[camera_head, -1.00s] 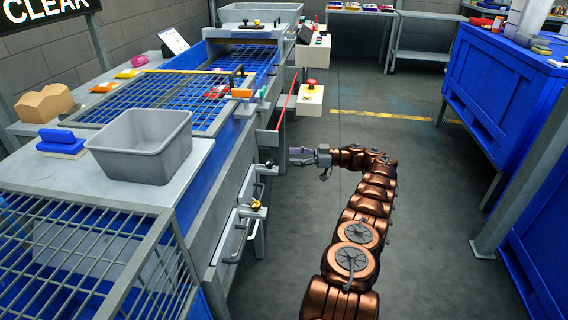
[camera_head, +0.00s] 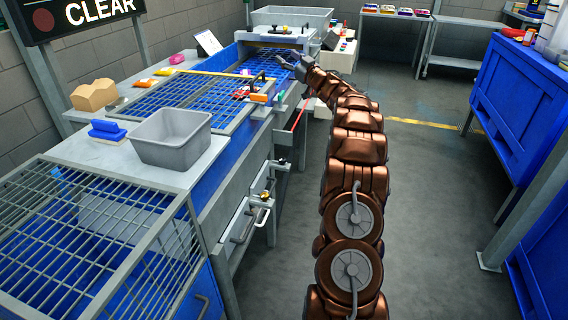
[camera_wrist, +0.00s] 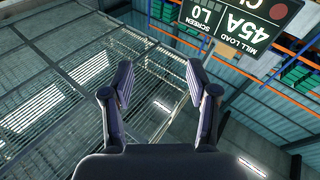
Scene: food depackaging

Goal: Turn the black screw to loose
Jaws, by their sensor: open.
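My gripper (camera_head: 287,60) is in the air over the far right side of the blue conveyor machine, near its end housing. In the wrist view its two fingers (camera_wrist: 158,76) are spread apart with nothing between them. A small black knob (camera_head: 279,162) sits on the machine's right side, well below and nearer than my gripper. A brass and black knob (camera_head: 265,195) is on the nearer side panel. Small knobs (camera_head: 278,27) also stand on the end housing behind the gripper. I cannot tell which of these is the black screw; the wrist view shows none.
A blue cabinet (camera_head: 517,105) stands right. The floor (camera_head: 430,200) between is clear.

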